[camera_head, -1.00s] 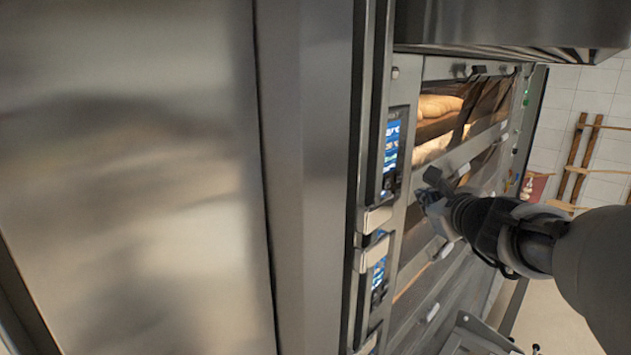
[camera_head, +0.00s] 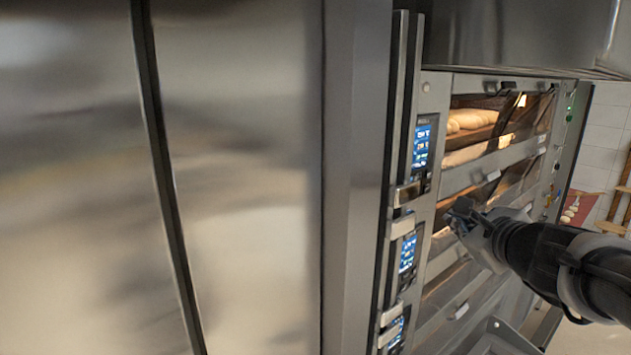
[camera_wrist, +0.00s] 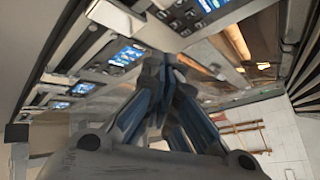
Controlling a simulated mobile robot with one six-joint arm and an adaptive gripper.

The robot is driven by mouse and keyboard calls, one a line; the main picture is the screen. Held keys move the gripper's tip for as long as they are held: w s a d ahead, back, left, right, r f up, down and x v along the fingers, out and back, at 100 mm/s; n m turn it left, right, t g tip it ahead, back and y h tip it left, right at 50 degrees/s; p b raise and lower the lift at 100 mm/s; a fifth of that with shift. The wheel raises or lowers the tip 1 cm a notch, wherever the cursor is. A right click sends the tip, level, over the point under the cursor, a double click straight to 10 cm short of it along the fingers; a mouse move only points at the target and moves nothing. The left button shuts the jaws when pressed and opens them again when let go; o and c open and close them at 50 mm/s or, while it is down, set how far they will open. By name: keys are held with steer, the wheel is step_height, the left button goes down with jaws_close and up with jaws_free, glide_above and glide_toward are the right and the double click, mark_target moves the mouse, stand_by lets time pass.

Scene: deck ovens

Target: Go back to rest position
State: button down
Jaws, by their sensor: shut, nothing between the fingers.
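My gripper (camera_head: 462,213) is in front of the deck oven (camera_head: 433,88), near its middle decks and to the right of the control panels, in the head view. In the wrist view my gripper (camera_wrist: 168,62) has its fingers drawn together at the tips with nothing between them. The gap between the fingertips and the oven front cannot be told. My arm reaches in from the right edge of the head view and hides part of the lower decks.
Lit control screens (camera_head: 422,146) run down the oven's left side. Loaves (camera_head: 470,121) show behind the upper glass. A steel hood (camera_head: 515,35) overhangs the oven. A large steel panel (camera_head: 235,180) fills the left. A wooden rack (camera_head: 617,205) stands at the right by the tiled wall.

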steer(key=a+f+n+g+y, duration=0.1)
steer(key=a+n+y, duration=0.1)
steer(key=a+n, duration=0.3)
steer(key=s+a+f+n+g, duration=0.2)
steer(key=s+a+f+n, duration=0.15)
steer(key=s+n, duration=0.25)
steer(key=s+a+f+n+g+y, duration=0.1)
steer(key=s+a+f+n+g, duration=0.15)
steer(key=s+a+n, duration=0.35)
steer(key=s+a+f+n+g, duration=0.2)
steer(key=s+a+f+n, duration=0.1)
steer(key=s+n, duration=0.3)
steer(key=s+d+f+n+g+h, duration=0.1)
steer(key=s+d+f+n+h, duration=0.25)
steer(key=s, duration=0.55)
step_height(320, 180, down, 27)
steer(key=s+d+n+g+b, duration=0.1)
steer(key=s+b, duration=0.1)
steer(key=b, duration=2.2)
steer(key=shift+d+f, duration=0.2)
